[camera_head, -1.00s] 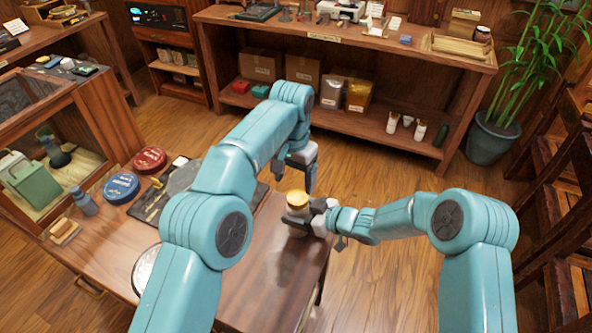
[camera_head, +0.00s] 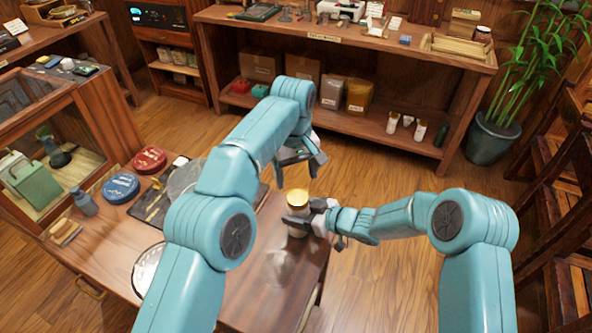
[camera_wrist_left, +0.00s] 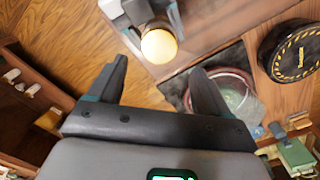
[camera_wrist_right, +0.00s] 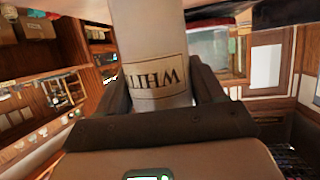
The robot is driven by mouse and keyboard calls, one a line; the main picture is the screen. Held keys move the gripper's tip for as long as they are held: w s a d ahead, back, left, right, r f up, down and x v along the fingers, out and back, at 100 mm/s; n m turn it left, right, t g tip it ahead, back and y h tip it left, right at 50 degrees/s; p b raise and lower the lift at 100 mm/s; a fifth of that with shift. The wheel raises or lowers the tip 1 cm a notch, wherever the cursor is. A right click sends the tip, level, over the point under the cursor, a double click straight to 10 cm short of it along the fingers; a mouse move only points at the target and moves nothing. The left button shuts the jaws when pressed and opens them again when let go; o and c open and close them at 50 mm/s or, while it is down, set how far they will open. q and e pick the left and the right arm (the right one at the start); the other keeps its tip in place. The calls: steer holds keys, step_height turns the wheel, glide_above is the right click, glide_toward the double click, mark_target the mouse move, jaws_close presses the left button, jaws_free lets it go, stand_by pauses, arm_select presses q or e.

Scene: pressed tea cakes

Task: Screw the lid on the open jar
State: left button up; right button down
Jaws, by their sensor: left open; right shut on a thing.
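The jar (camera_head: 297,231) stands upright at the right edge of the wooden table, pale with a label reading "WHIT" in the right wrist view (camera_wrist_right: 157,75). A gold lid (camera_head: 297,196) sits on its mouth; how far it is threaded I cannot tell. My right gripper (camera_head: 297,220) is shut around the jar's body from the right. My left gripper (camera_head: 297,180) is open and empty, above and beyond the lid, apart from it. In the left wrist view the lid (camera_wrist_left: 159,46) shows just beyond the gap between the open fingers.
A blue tin (camera_head: 121,187), a red tin (camera_head: 149,160) and a dark tray (camera_head: 150,203) lie on the table's left part. A glass display case (camera_head: 60,150) stands at the far left. A shelf counter (camera_head: 370,50) stands behind.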

mark_target(299, 197)
arm_select(q)
step_height(299, 197, down, 7)
steer(key=shift+d+f, duration=0.1)
steer(key=shift+f, duration=0.1)
stand_by(0.3)
steer(key=c, duration=1.1)
steer(key=m, duration=0.5)
steer(key=o, duration=1.3)
steer(key=shift+c, duration=0.2)
steer(key=shift+d, duration=0.15)
arm_select(e)
steer(key=shift+a, duration=0.15)
steer(key=shift+s, duration=0.1)
